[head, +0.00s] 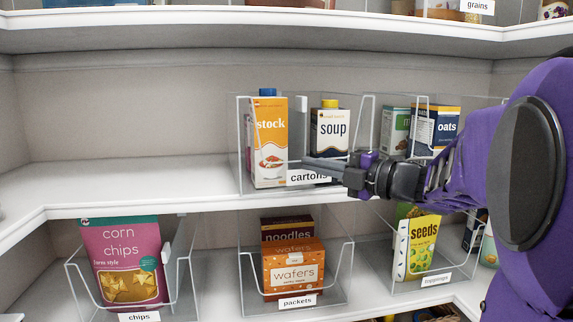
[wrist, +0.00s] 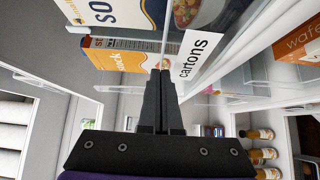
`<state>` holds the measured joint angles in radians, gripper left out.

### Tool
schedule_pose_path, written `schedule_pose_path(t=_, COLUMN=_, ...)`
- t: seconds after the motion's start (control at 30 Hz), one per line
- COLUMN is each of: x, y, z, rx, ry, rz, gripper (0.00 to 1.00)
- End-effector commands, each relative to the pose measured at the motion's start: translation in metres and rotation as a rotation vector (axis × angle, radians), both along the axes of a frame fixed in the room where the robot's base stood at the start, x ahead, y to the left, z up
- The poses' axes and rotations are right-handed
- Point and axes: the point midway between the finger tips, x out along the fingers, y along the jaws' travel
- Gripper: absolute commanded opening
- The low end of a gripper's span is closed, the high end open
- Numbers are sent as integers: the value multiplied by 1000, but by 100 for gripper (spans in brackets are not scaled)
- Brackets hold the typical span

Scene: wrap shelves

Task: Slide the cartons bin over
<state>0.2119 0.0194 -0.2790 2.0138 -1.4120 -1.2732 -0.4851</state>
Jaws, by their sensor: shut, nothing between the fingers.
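The cartons bin (head: 241,150) is a clear, open-topped bin on the middle shelf, with a white "cartons" label at its front. It holds an orange and white stock carton (head: 269,142) and a soup carton (head: 330,138). My gripper (head: 308,163) is shut and empty, its fingers pointing left across the front of the bin near the label. In the wrist view my gripper (wrist: 161,75) shows its closed fingertips close to the bin's edge by the cartons label (wrist: 190,58). I cannot tell whether they touch the bin.
Another clear bin with an oats box (head: 435,127) stands right of the cartons bin. The middle shelf (head: 120,185) is bare to the left. Below are the chips bin (head: 181,270), the packets bin (head: 342,270) and the toppings bin (head: 440,270). An upper shelf (head: 200,38) runs above.

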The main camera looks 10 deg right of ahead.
Motion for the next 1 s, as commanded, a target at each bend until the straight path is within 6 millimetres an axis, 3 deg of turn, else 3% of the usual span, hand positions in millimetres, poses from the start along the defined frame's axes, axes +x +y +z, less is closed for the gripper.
schedule_pose_path(t=0.17, x=1, y=0, z=0, rx=0, ry=0, rz=0, gripper=0)
schedule_pose_path(t=0.5, x=39, y=-1, z=-1, rx=1, ry=2, rz=1, gripper=0)
schedule_pose_path(t=1.0, x=41, y=0, z=-1, rx=0, ry=1, rz=-1, gripper=0)
